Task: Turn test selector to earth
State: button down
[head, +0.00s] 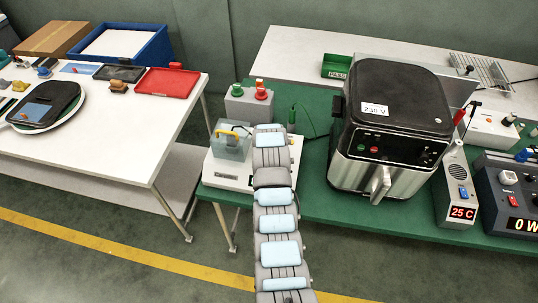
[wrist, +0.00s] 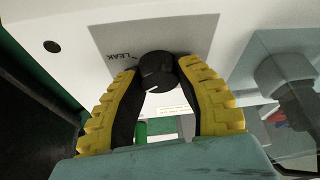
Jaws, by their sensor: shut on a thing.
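A round black selector knob (wrist: 154,70) sits on a grey panel (wrist: 200,32) on the white tester box in the wrist view. The word LEAK shows upside down just left of the knob. A short pale mark on the knob points toward the lower left of the picture. My gripper (wrist: 158,74) has its yellow-and-black fingers on both sides of the knob and is shut on it. Any other selector labels are hidden or unreadable. In the head view the white tester box (head: 228,176) stands on the green bench, and my arm hides the knob and fingers.
A clear box with a yellow handle (head: 230,141) sits on the tester. A grey box with green and red buttons (head: 248,107) stands behind. The air fryer (head: 392,125) is close to the right. A white table (head: 120,140) is at left, across a gap.

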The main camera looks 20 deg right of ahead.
jog(key=shift+f+m, duration=0.15)
jog(key=shift+m, duration=0.35)
jog(key=c, duration=0.6)
grip_release()
jog(key=shift+c, duration=0.2)
jog(key=shift+s+r, duration=0.15)
jog(key=shift+r, duration=0.8)
jog(key=v, duration=1)
jog(key=shift+a, duration=0.25)
jog(key=shift+s+r, duration=0.1)
jog(key=shift+r, duration=0.05)
